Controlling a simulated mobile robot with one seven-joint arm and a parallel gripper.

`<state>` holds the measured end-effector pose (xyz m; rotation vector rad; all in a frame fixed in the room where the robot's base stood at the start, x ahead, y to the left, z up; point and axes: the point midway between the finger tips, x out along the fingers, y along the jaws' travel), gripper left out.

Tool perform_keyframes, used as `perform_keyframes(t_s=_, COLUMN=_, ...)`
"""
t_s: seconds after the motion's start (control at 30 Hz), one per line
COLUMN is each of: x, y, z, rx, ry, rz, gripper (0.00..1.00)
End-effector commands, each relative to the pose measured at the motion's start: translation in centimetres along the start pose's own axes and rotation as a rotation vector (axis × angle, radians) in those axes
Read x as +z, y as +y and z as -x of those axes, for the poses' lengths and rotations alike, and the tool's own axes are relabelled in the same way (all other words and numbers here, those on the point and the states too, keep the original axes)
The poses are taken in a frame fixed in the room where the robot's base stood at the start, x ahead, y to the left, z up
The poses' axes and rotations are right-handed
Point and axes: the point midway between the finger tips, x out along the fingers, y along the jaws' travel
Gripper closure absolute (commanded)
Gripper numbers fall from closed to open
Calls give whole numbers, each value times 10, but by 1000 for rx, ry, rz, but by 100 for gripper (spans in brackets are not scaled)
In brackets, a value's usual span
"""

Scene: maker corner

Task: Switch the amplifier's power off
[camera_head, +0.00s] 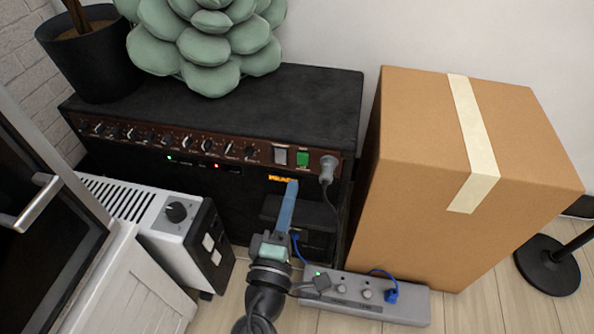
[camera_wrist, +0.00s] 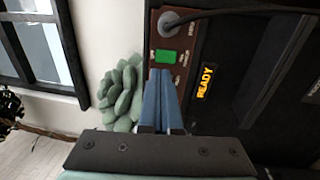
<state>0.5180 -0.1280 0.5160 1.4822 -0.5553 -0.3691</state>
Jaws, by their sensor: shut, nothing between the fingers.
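The amplifier (camera_head: 230,100) is a black box with a brown control panel against the wall. A green switch (camera_head: 303,158) and a grey rocker switch (camera_head: 280,155) sit at the right of its panel. The green switch also shows in the wrist view (camera_wrist: 166,56). An orange display (camera_head: 282,179) below the panel is lit and reads READY in the wrist view (camera_wrist: 205,83). My gripper (camera_head: 292,183) is shut and empty, its blue fingers just below the switches. In the wrist view the fingertips (camera_wrist: 161,73) lie beside the green switch; contact is unclear, and the grey switch is not visible there.
A cardboard box (camera_head: 420,170) stands close on the right. A white heater-like unit (camera_head: 165,215) with a knob is at left. A grey power strip (camera_head: 370,297) lies on the floor below. A plug and cable (camera_head: 327,170) hang right of the switches.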

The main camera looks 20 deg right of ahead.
Motion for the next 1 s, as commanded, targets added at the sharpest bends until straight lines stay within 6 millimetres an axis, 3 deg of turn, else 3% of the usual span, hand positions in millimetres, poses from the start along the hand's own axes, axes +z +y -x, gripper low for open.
perform_keyframes(t_s=0.1, x=1, y=0, z=-24, rx=2, ry=-2, rz=-1, gripper=100)
perform_keyframes(t_s=0.3, x=0, y=0, z=-49, rx=1, ry=-1, rz=0, gripper=100)
perform_keyframes(t_s=0.87, x=0, y=0, z=-60, rx=1, ry=-1, rz=0, gripper=100)
perform_keyframes(t_s=1.0, x=0, y=11, z=-68, rx=-30, ry=2, rz=-1, gripper=100)
